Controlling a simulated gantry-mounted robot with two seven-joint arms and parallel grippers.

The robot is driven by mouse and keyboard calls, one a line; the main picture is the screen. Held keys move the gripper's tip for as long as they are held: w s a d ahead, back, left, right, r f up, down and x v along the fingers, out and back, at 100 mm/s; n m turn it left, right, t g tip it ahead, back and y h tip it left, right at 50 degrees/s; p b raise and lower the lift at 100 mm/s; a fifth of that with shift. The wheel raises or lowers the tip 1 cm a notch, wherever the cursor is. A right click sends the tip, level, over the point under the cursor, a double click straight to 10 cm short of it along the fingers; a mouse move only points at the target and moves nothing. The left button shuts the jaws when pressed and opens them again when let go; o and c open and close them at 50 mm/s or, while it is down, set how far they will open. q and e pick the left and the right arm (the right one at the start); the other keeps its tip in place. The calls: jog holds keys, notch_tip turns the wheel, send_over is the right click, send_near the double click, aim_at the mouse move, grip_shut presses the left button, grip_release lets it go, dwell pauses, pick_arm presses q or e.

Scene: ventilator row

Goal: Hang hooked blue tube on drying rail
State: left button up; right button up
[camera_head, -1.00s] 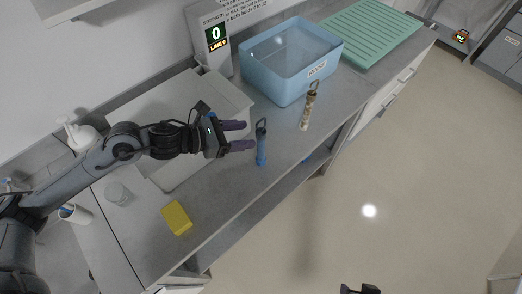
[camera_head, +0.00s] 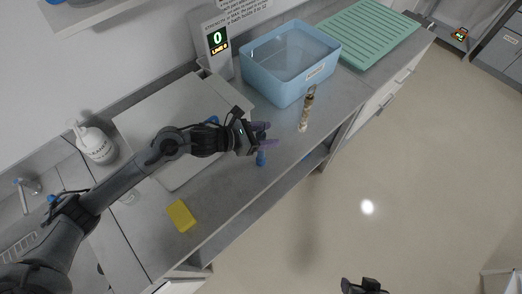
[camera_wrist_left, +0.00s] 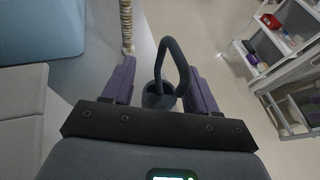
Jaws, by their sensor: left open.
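The hooked blue tube (camera_head: 261,158) stands upright on the grey counter, mostly hidden by my left gripper (camera_head: 267,134) in the head view. In the left wrist view the tube's dark hook loop (camera_wrist_left: 172,60) and round top show between the two purple fingers of my left gripper (camera_wrist_left: 160,88). The fingers are open, one on each side of the tube, with gaps visible. A small dark part of my right gripper (camera_head: 362,286) shows at the bottom edge of the head view; its jaw state is unclear. I cannot make out a drying rail.
A beige hooked tube (camera_head: 305,112) stands to the right of the blue one. A blue basin (camera_head: 290,85) and a green ribbed mat (camera_head: 368,38) lie farther back. A yellow sponge (camera_head: 181,216) lies in front, and a white bottle (camera_head: 95,144) stands left. The counter's front edge is near.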

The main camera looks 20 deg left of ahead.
pick_arm(q)
jog(key=shift+c, duration=0.4)
grip_shut()
